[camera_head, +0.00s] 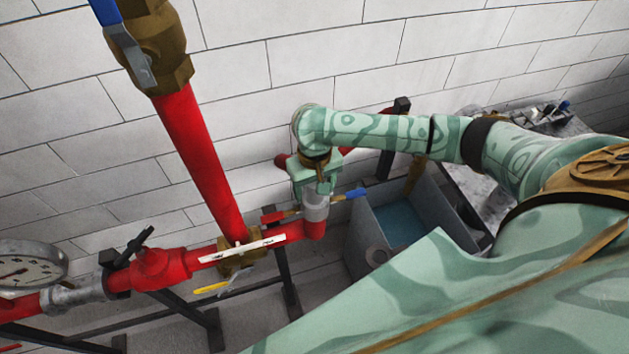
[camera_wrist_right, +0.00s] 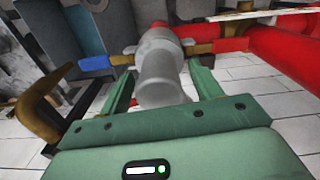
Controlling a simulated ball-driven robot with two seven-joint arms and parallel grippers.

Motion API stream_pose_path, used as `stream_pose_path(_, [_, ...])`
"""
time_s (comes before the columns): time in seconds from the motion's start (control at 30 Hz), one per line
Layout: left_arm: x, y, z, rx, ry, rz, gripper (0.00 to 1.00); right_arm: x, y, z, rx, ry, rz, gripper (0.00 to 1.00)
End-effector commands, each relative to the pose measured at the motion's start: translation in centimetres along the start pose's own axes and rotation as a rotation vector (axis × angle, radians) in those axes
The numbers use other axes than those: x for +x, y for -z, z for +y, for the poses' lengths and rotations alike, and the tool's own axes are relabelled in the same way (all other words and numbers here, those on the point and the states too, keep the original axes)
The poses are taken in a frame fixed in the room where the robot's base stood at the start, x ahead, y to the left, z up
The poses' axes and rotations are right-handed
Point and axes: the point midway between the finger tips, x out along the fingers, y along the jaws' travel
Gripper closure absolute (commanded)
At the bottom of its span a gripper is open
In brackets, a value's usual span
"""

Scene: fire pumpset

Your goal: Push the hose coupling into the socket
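A grey cylindrical coupling piece (camera_head: 316,207) stands upright on the end of the red pipe elbow (camera_head: 312,231). It also shows in the right wrist view (camera_wrist_right: 160,72), its rounded near end towards my palm. A blue-handled lever (camera_head: 351,193) and a red-handled lever (camera_head: 279,215) stick out at opposite sides of it. My right gripper (camera_head: 315,186) is directly over it, with one green finger on each side in the wrist view (camera_wrist_right: 163,80). I cannot tell whether the fingers press on it. The seam between coupling and socket is not clear. My left gripper is not in view.
A vertical red pipe (camera_head: 200,155) with a brass valve (camera_head: 155,45) rises left of the gripper. A gauge (camera_head: 28,270) is at far left. A grey tank (camera_head: 362,232) stands right of the elbow. A white tiled wall (camera_head: 270,60) is behind.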

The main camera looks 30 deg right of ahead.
Motion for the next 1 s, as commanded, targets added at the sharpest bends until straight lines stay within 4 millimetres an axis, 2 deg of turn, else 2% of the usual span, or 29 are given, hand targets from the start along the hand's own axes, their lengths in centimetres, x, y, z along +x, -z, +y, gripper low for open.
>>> stream_pose_path(0.13, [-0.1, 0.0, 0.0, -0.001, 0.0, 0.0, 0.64, -0.6, 0.0, 0.0, 0.0, 0.0, 0.001, 0.36])
stream_pose_path(0.23, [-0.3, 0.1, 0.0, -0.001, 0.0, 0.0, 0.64, -2.1, 0.1, 0.0, -0.001, 0.0, 0.003, 0.36])
stream_pose_path(0.37, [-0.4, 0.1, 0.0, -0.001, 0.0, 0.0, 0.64, -5.3, 0.2, 0.1, -0.002, 0.0, 0.006, 0.36])
stream_pose_path(0.5, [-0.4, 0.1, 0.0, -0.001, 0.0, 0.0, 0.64, -9.3, 0.2, 0.0, -0.002, 0.0, 0.008, 0.36])
stream_pose_path(0.7, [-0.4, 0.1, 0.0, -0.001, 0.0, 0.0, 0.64, -13.8, 0.1, 0.1, -0.001, -0.001, 0.005, 0.36])
stream_pose_path(0.8, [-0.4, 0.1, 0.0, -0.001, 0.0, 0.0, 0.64, -15.3, 0.1, 0.0, 0.0, 0.0, 0.004, 0.36])
stream_pose_path(1.0, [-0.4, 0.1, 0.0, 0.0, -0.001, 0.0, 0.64, -16.3, 0.0, 0.0, -0.001, 0.0, 0.0, 0.36])
